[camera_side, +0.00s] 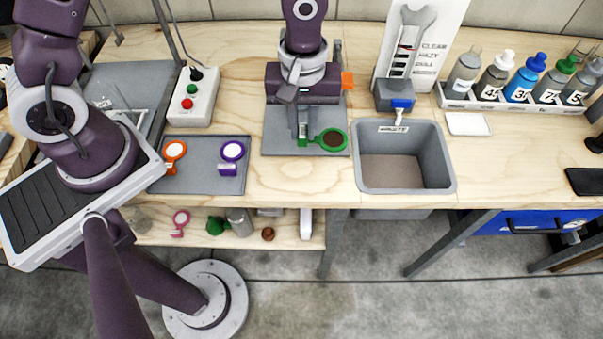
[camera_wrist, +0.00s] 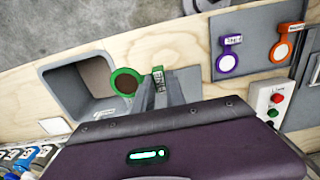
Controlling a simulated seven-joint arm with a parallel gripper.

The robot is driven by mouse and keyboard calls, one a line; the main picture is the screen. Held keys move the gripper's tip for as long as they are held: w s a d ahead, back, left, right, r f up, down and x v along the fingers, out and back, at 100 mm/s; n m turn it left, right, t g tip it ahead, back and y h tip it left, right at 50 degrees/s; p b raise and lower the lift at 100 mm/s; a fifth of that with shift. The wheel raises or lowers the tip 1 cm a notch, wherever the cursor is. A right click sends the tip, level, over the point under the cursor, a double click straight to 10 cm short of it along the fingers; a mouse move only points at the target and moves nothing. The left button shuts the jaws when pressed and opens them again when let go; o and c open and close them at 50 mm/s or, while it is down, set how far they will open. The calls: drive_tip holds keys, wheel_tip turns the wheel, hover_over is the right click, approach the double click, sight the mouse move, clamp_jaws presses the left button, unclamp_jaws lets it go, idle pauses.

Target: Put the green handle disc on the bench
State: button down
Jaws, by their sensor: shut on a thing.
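The green handle disc has a green ring with a dark brown centre. It shows in the side view (camera_side: 332,140) over the right part of a grey mat (camera_side: 280,148) on the bench (camera_side: 235,80). My gripper (camera_side: 303,138) is shut on its green handle, fingers pointing down. In the wrist view the disc (camera_wrist: 125,83) sticks out to the left of the fingertips (camera_wrist: 162,78). I cannot tell whether the disc touches the mat or hangs just above it.
A grey bin (camera_side: 405,190) stands right of the mat. A left mat holds an orange-handled disc (camera_side: 174,152) and a purple-handled disc (camera_side: 232,155). A button box (camera_side: 193,97) stands behind it. Several bottles (camera_side: 522,78) line the back right. A lower shelf (camera_side: 155,232) holds small items.

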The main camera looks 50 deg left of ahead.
wheel_tip(320, 180, down, 10)
drive_tip(key=shift+f, duration=0.1)
drive_tip(key=shift+f, duration=0.1)
drive_tip(key=c, duration=1.4)
unclamp_jaws()
drive_tip(key=shift+o, duration=0.2)
